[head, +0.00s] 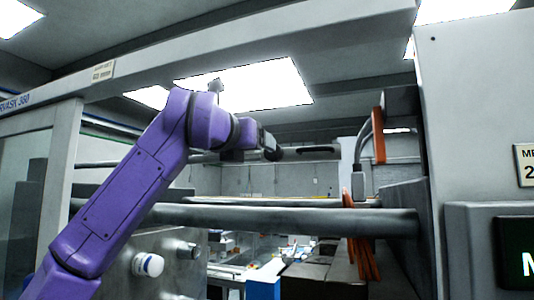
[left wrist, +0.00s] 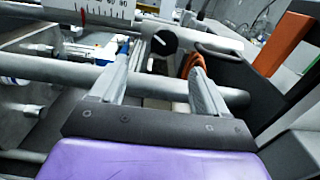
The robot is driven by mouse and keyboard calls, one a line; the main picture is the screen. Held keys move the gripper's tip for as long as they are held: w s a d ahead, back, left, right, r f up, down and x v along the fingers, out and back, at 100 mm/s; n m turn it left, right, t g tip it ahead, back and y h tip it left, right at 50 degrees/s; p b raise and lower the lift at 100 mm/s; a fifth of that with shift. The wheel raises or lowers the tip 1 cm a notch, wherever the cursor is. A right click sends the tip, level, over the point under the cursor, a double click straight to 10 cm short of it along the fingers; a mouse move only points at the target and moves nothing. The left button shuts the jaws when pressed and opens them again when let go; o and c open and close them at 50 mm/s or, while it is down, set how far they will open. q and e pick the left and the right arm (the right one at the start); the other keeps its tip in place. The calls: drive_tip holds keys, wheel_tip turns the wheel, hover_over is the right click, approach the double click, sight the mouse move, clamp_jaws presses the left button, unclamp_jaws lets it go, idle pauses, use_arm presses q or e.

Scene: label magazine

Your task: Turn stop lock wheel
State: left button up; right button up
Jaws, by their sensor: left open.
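A small black round knob (left wrist: 163,42) with a white mark shows in the left wrist view, on a pale rod; it looks like the stop lock wheel. My left gripper (left wrist: 168,60) is open, its two grey fingers pointing toward the knob, one on either side of it in the picture. I cannot tell whether the fingers touch it. In the head view my purple arm comes up from the lower left, and the left gripper (head: 264,142) is at its end, small and dark. The knob is hard to make out there. My right gripper is in neither view.
Thick grey horizontal bars (head: 290,221) cross the machine below my gripper. Orange pieces (head: 379,136) and a grey housing (head: 465,150) stand at right. A white scale (left wrist: 90,14) with a red pointer lies beyond the left finger. A white-capped knob (head: 148,265) is lower left.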

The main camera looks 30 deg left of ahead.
sight(272, 154)
use_arm(q)
drive_tip(key=p+x, duration=0.1)
drive_tip(key=x, duration=0.2)
drive_tip(key=p+x, duration=0.2)
drive_tip(key=x, duration=0.1)
drive_tip(key=p+x, duration=0.1)
drive_tip(key=x, duration=0.2)
drive_tip(key=shift+w+d+f, duration=0.1)
drive_tip(key=shift+w+d, duration=0.1)
drive_tip(key=shift+w, duration=0.15)
drive_tip(key=shift+d, duration=0.1)
drive_tip(key=c, duration=1)
drive_tip(key=shift+c, duration=0.2)
